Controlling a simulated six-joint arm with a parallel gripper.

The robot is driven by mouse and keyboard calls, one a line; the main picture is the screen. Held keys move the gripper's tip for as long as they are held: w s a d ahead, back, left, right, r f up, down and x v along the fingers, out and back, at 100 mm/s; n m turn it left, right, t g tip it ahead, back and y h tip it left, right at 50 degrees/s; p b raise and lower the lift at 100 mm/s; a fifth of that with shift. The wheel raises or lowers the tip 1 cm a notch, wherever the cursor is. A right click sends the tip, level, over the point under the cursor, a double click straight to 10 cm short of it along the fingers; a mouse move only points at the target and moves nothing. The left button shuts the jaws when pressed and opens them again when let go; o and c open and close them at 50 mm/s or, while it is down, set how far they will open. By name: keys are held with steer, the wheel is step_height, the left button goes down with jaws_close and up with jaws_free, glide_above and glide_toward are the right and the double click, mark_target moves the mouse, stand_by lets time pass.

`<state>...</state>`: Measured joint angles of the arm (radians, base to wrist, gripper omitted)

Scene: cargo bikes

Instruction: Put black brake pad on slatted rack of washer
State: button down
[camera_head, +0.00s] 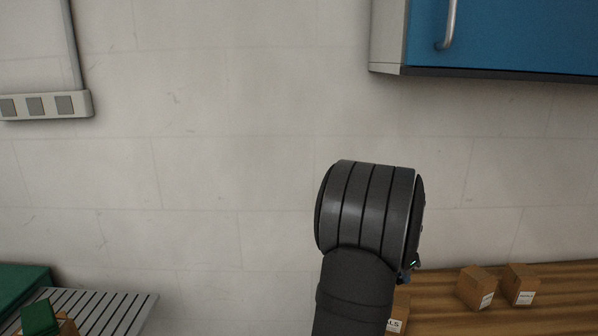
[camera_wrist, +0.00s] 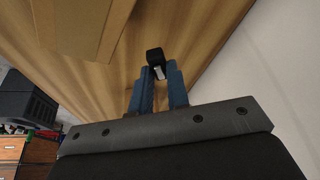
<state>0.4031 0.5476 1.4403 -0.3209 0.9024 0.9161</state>
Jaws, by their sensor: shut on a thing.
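A small black block, which looks like the brake pad (camera_wrist: 154,56), is between the blue fingertips of my gripper (camera_wrist: 158,72) in the wrist view. My gripper is shut on it, above a wooden surface. In the head view my own arm hides the pad and nearly all of the gripper. The grey slatted rack (camera_head: 118,304) shows at the lower left of the head view, well to the left of my arm. Only part of the rack is in the picture.
A wooden worktop (camera_head: 555,312) at the lower right carries small cardboard boxes (camera_head: 477,287). A green object (camera_head: 39,319) and a box stand at the rack's left part. A blue cabinet (camera_head: 510,35) hangs at upper right. The wall between is bare.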

steer(key=w+a+n, duration=0.1)
steer(key=a, duration=0.3)
steer(key=w+a+f+n+t, duration=0.1)
steer(key=a+n, duration=0.1)
steer(key=a, duration=0.3)
steer(key=w+a+f+n+y, duration=0.1)
steer(key=a, duration=0.3)
steer(key=shift+w+a+f+n, duration=0.15)
steer(key=shift+w+a+n, duration=0.05)
steer(key=shift+a+n, duration=0.2)
steer(key=a+f+n+t+y, duration=0.15)
steer(key=a+n, duration=0.35)
steer(key=a, duration=1)
steer(key=s+d+r+m+g+h, duration=0.1)
steer(key=d+m, duration=0.3)
steer(key=d, duration=0.8)
steer(key=s+d+r+m+g+h, duration=0.15)
steer(key=d+m, duration=0.25)
steer(key=d, duration=0.7)
steer(key=s+d+r+m+g, duration=0.1)
steer(key=s+d+m, duration=0.3)
steer(key=d, duration=0.6)
steer(key=s+d+r+m+g, duration=0.1)
steer(key=s+d+r+m, duration=0.2)
steer(key=d, duration=0.8)
steer(key=s, duration=0.2)
steer(key=shift+s+r+m+h, duration=0.15)
steer(key=shift+s+m+h, duration=0.15)
steer(key=shift+s+m, duration=0.1)
